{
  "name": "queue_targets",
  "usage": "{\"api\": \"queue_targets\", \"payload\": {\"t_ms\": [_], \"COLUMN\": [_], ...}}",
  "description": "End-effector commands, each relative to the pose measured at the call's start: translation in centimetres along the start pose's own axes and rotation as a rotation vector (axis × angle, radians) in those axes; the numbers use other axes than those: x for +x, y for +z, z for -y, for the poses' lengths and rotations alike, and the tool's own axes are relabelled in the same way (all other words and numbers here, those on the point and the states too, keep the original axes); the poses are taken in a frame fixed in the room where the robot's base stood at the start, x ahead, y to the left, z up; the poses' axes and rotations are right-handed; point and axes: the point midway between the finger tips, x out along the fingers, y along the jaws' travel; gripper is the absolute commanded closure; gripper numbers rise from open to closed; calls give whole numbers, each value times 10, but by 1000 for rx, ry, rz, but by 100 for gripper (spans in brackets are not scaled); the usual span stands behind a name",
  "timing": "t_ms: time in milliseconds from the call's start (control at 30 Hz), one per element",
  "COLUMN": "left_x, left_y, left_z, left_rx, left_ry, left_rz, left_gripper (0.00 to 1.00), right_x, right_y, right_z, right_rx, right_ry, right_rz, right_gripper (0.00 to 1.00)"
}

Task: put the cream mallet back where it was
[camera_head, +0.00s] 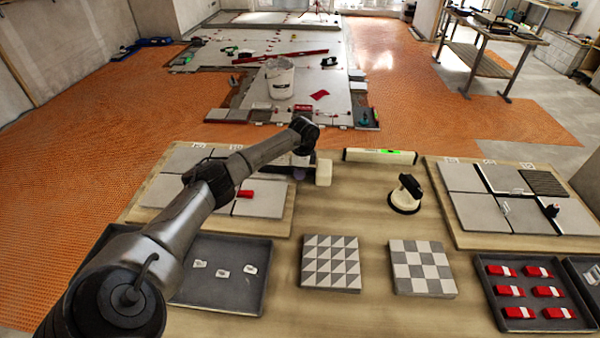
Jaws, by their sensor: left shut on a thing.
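The cream mallet (323,172) shows as a pale block head at the centre of the head view, just right of the left tile board. My left gripper (303,160) is at its left side, shut on the mallet. The arm's wrist covers most of the gripper, and the mallet's handle is largely hidden. I cannot tell whether the head touches the table. My right gripper is not in view.
A cream level (380,156) and a suction lifter (405,195) stand right of the mallet. Tile boards lie at left (175,187) and right (450,220). Patterned tiles (331,263) (421,267) and trays (215,304) (490,291) line the front. Bare table lies below the mallet.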

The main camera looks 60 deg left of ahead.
Motion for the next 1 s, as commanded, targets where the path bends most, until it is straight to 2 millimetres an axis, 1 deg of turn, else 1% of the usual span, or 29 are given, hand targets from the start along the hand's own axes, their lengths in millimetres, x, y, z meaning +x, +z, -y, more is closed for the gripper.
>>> {"api": "queue_targets", "payload": {"t_ms": [233, 767, 800, 1000], "left_x": [-2, 10, 11, 12], "left_y": [0, -1, -1, -1], "left_z": [1, 1, 0, 0], "left_rx": [-1, -1, 0, 0], "left_ry": [-2, -2, -1, 0], "left_rz": [-3, -3, -1, 0], "left_gripper": [100, 100, 75, 56], "right_x": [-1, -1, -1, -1], "right_y": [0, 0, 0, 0], "right_z": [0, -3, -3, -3], "right_rx": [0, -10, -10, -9], "right_ry": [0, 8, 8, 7], "right_rz": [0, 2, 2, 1], "right_gripper": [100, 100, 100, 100]}}
